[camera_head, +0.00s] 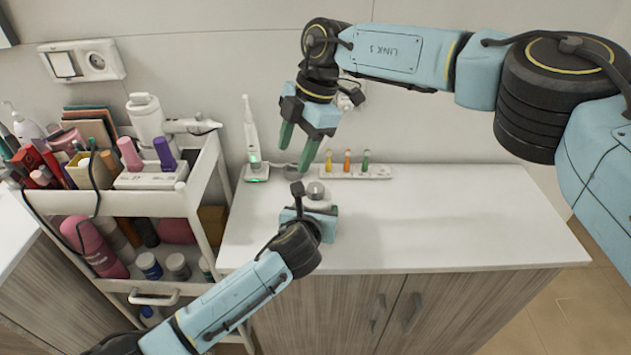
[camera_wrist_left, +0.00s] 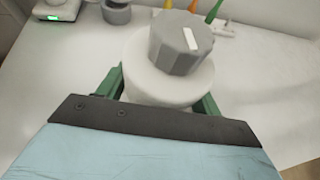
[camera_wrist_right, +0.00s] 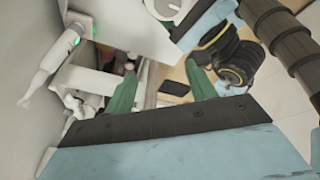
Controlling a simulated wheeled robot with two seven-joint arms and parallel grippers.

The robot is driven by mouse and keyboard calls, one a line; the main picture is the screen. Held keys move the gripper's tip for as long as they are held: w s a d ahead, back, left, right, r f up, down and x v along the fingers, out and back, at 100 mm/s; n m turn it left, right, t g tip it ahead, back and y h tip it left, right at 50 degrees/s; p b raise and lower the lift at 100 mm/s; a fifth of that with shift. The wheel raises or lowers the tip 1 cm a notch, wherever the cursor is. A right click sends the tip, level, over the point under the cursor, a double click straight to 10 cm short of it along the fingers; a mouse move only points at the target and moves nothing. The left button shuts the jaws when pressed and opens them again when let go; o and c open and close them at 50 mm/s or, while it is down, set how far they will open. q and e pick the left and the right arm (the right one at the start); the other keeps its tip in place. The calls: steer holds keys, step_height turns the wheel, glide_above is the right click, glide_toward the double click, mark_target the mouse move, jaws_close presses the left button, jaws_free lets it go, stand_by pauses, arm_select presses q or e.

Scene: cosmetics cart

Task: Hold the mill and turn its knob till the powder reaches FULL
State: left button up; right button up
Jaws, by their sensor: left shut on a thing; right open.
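The mill (camera_head: 317,204) stands on the white counter in the head view, a white body with a grey knob (camera_head: 316,190) on top. In the left wrist view the mill (camera_wrist_left: 162,82) is close, and its faceted grey knob (camera_wrist_left: 181,42) bears a white mark. My left gripper (camera_head: 308,214) is shut on the mill's body, a green finger on each side. My right gripper (camera_head: 298,146) is open and empty, above and behind the mill; its green fingers (camera_wrist_right: 164,92) show apart in the right wrist view. The powder and any FULL mark cannot be made out.
An electric toothbrush (camera_head: 251,140) on its charger and a rack (camera_head: 345,172) with several coloured small items stand behind the mill. A small grey cup (camera_head: 293,173) is beside the charger. A loaded cart (camera_head: 190,200) is at left. The counter's right side (camera_head: 470,220) is clear.

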mark_target(316, 187)
steer(key=d+r+m+t+h, duration=0.1)
steer(key=d+r+m+h, duration=0.1)
steer(key=d+h, duration=0.2)
steer(key=f, duration=1.1)
steer(key=shift+w+a+f, duration=0.2)
steer(key=shift+w+f, duration=0.05)
steer(key=shift+w, duration=0.15)
steer(key=c, duration=1)
